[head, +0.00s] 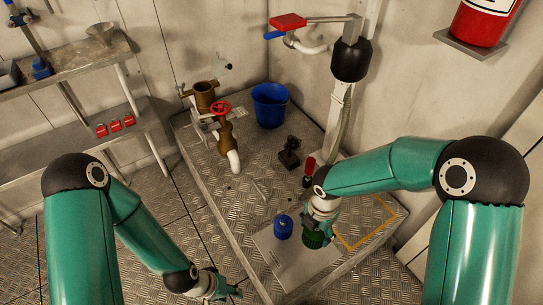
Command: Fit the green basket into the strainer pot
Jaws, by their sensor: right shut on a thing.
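The green basket (313,240) is a small dark green cylinder at the front of the tread-plate platform, over the pale mat. My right gripper (320,227) is above it, pointing down and shut on it. The fingers hide its upper part, and I cannot tell whether it touches the mat. The brown, bronze-looking strainer pot (205,94) stands at the back left of the platform, apart from the basket. My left gripper (229,288) is low at the bottom edge, left of the platform and away from both; its finger opening is unclear.
A blue jar (283,227) is left of the basket. Shelving (70,60) is at left.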

